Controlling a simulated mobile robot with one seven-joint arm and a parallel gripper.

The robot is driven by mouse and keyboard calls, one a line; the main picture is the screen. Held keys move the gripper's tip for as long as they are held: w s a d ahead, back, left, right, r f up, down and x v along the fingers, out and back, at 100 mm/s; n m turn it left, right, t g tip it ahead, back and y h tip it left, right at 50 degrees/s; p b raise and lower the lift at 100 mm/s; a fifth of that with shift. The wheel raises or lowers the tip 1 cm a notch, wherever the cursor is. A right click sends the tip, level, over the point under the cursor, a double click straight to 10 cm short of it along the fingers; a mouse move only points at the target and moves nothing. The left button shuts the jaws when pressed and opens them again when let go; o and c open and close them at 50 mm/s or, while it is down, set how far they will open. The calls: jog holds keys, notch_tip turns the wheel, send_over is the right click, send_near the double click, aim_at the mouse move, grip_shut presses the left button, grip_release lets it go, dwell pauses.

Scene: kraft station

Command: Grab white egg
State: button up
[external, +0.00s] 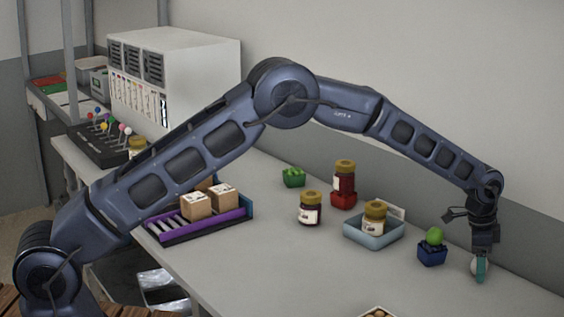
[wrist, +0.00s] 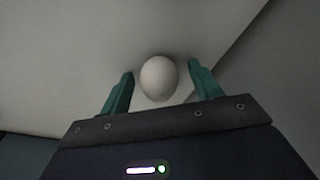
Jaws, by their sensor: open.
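The white egg (wrist: 158,78) lies on the pale table top, between the two teal fingers of my gripper (wrist: 158,85) in the wrist view. A gap shows on both sides of the egg, a little wider on the right. In the external view my gripper (external: 480,268) points down at the right end of the table, low over the surface. The egg (external: 473,266) shows there only in part, behind the near finger. My gripper is open and around the egg, without visible contact.
A blue cup (external: 432,255) holding a green egg-shaped object (external: 435,236) stands just left of my gripper. A pale blue tray (external: 362,235) with a jar (external: 374,217) is farther left. The back wall rises behind. The front of the table near my gripper is clear.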

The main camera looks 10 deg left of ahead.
jog(key=c, duration=0.8)
